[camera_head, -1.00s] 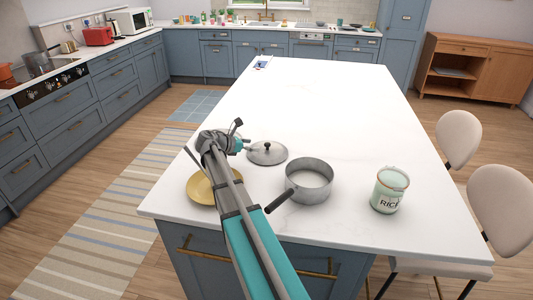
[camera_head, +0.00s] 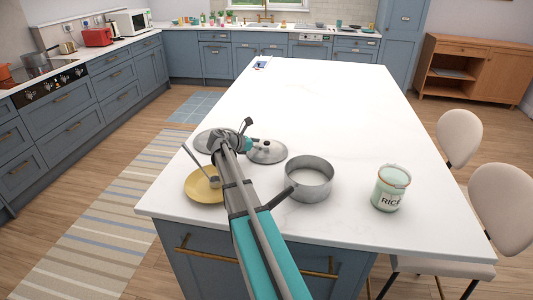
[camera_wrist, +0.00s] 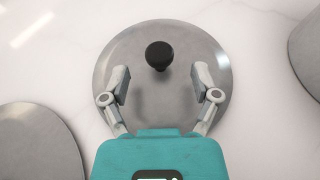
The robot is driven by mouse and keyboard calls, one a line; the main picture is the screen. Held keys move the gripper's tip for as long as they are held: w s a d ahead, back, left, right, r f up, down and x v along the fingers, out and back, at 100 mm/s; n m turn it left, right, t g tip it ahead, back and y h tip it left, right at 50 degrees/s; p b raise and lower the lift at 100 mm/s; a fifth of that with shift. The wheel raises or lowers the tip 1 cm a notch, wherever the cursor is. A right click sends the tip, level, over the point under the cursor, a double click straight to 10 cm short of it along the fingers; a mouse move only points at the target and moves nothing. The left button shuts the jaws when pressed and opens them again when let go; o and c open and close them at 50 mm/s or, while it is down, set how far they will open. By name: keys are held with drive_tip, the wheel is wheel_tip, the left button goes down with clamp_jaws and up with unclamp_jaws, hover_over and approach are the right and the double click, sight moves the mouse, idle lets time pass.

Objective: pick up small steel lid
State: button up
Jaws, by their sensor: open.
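The small steel lid (camera_head: 267,157) lies flat on the white island top, left of the pot. In the wrist view the steel lid (camera_wrist: 140,110) fills the middle, its black knob (camera_wrist: 159,55) upright near the top. My gripper (camera_wrist: 160,82) is open and empty, its two fingers spread over the lid, one on each side of the knob's line. The fingertips appear just short of the knob in that picture; their height above the lid is hard to tell. In the head view my gripper (camera_head: 256,145) partly covers the lid.
A larger steel disc (camera_head: 202,140) lies left of the small lid, partly behind my arm. A yellow plate (camera_head: 200,190) is in front of it. A grey pot (camera_head: 309,190) with a dark handle stands close right. A rice jar (camera_head: 390,190) stands farther right.

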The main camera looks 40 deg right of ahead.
drive_tip(key=shift+b+x, duration=0.3)
drive_tip(key=shift+x, duration=1)
clamp_jaws()
